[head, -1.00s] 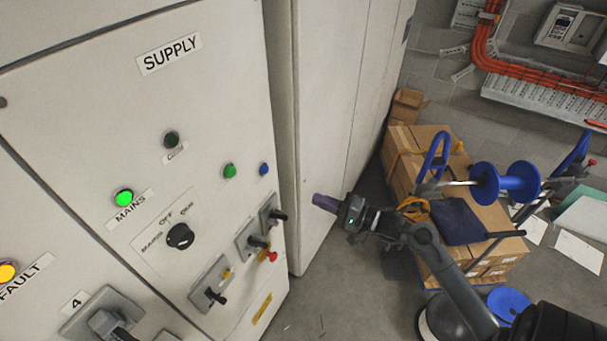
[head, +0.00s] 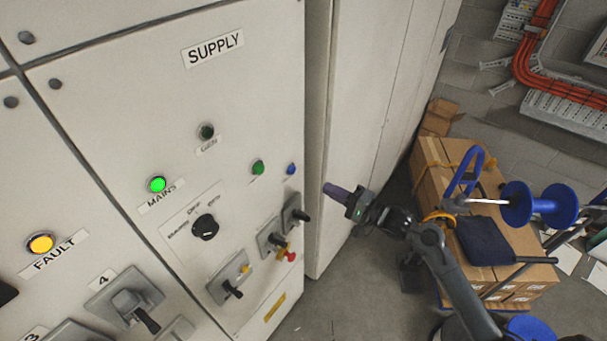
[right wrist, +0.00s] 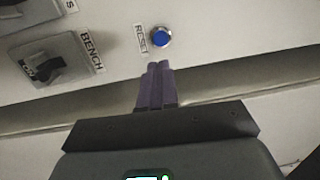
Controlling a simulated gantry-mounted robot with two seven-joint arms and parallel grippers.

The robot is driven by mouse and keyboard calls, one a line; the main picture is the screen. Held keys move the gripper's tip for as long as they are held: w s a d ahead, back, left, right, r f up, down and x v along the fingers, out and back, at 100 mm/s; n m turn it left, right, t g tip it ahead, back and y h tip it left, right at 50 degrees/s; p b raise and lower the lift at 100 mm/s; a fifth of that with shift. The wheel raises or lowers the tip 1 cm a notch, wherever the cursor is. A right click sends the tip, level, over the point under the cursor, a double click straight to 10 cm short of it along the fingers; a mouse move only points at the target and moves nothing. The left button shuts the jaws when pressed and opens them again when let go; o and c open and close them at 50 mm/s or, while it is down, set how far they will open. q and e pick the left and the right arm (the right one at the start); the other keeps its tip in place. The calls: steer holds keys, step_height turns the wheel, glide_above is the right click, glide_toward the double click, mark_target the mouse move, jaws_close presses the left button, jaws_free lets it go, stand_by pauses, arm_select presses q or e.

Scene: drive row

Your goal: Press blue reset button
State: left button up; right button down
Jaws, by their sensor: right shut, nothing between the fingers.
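The blue reset button (head: 291,169) is a small round button on the upper right of the white SUPPLY panel. In the right wrist view the blue button (right wrist: 160,37) shows next to a RESET label (right wrist: 141,39). My right gripper (head: 328,188) has purple fingers and is to the right of the button in the head view. In the right wrist view its fingertips (right wrist: 158,66) are shut together, empty, and lie just below the button in the picture. A gap between tips and panel cannot be judged exactly. My left gripper is out of view.
A green button (head: 258,167) sits left of the blue one. Below are switch handles (head: 297,214) and a red knob (head: 291,257) that stick out. A BENCH switch (right wrist: 48,66) is near in the right wrist view. Boxes (head: 435,175) and a blue reel (head: 540,203) stand at right.

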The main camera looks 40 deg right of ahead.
mark_target(294, 171)
steer(key=p+x, duration=0.2)
steer(key=x, duration=0.7)
steer(key=shift+r, duration=0.15)
steer(key=shift+w+a, duration=0.15)
steer(key=shift+w, duration=0.15)
